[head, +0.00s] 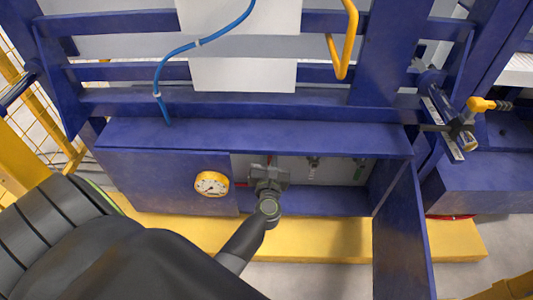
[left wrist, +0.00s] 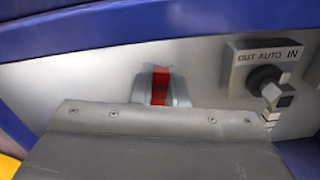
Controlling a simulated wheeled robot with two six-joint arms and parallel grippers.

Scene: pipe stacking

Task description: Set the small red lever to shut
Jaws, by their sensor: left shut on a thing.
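The small red lever (left wrist: 159,86) shows in the left wrist view as a red strip between grey finger-like sides, against a pale panel. In the head view my left gripper (head: 268,172) reaches into the open blue cabinet, right of the round gauge. It is shut on the red lever, and the gripper body hides the lever's lower part in the wrist view. In the head view the lever is mostly hidden by the gripper, with a bit of red just left of it. My right gripper is not in view.
A selector switch (left wrist: 275,90) marked OUT AUTO IN sits on the panel to the right. A yellow-rimmed gauge (head: 211,184) is left of the gripper. The blue cabinet door (head: 402,240) hangs open at right. A blue ledge (head: 250,137) runs above the opening.

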